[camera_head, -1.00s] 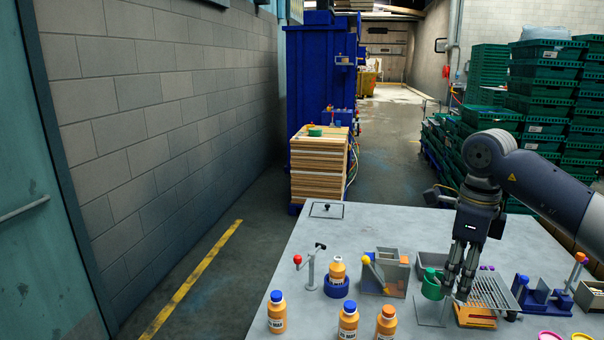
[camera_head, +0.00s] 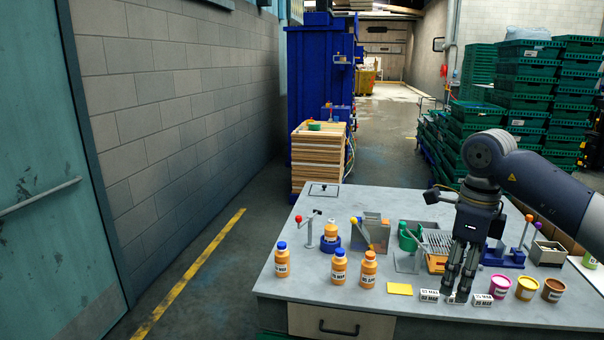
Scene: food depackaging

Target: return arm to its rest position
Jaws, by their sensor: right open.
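My right gripper (camera_head: 458,292) is open, pointing down over the front right part of the grey table (camera_head: 330,301). Its fingertips are among small white labelled blocks, one of them a left block (camera_head: 429,296) and another a right block (camera_head: 483,300). I cannot tell whether the fingers touch them. Nothing shows held between the fingers. My right arm comes in from the right edge. My left gripper is not in view.
Orange bottles (camera_head: 339,268) stand at the front left of the table. Behind are a green cup (camera_head: 408,238), a grey fixture (camera_head: 371,232) and a blue fixture (camera_head: 504,258). Pink (camera_head: 499,286), yellow (camera_head: 526,288) and brown tubs stand right of the gripper. Green crates (camera_head: 526,90) are stacked behind.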

